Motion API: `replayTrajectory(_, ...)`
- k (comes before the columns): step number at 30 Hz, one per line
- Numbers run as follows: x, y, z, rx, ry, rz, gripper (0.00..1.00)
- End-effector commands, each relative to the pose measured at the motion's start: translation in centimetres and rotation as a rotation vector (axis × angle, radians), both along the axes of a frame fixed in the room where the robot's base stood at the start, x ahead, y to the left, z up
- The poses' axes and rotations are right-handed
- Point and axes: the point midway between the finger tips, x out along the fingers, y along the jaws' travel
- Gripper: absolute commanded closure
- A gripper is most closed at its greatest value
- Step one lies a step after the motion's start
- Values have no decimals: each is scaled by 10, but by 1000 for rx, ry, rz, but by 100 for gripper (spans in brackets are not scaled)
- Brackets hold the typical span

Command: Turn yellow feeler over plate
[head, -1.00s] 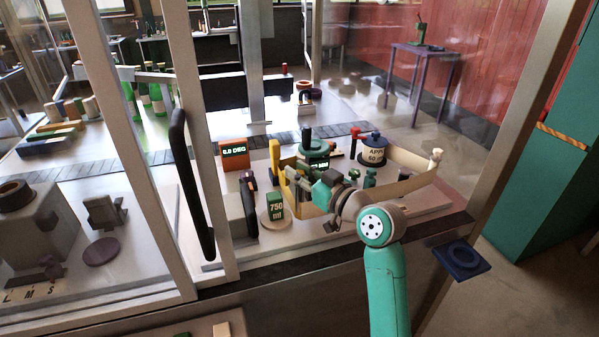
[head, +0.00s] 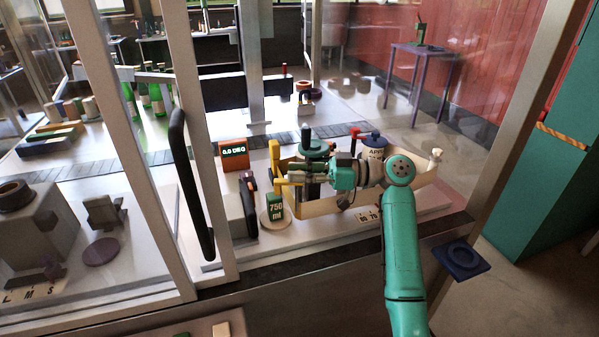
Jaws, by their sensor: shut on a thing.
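The yellow feeler (head: 289,181) shows as a short yellow arm beside a yellow upright post (head: 275,158), in the middle of the workbench. My gripper (head: 309,179) reaches in from the right, level with the feeler, and is shut on it; the fingertips are small and partly hidden. A dark green round plate-like piece (head: 314,146) sits just behind my gripper, with a dark knob on top. I cannot tell for certain whether it is the task's plate. The feeler stands in front of and left of this piece.
A green 750 ml block (head: 275,206) stands on a tan disc close in front of the feeler. An orange display box (head: 234,156) reads about 0.0 DEG. A curved cream wall (head: 417,172) lies behind my arm. The enclosure's door handle (head: 186,180) is at the left.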

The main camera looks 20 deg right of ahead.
Motion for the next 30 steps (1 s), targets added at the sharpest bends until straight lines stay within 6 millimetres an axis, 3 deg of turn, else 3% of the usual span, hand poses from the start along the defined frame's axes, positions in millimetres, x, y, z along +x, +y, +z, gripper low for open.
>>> replayTrajectory(23,0,1,-1,-1,2,94,100)
replayTrajectory(24,0,1,-1,-1,2,94,65)
replayTrajectory(26,0,1,-1,-1,2,94,50)
replayTrajectory(30,0,0,-1,0,2,94,49)
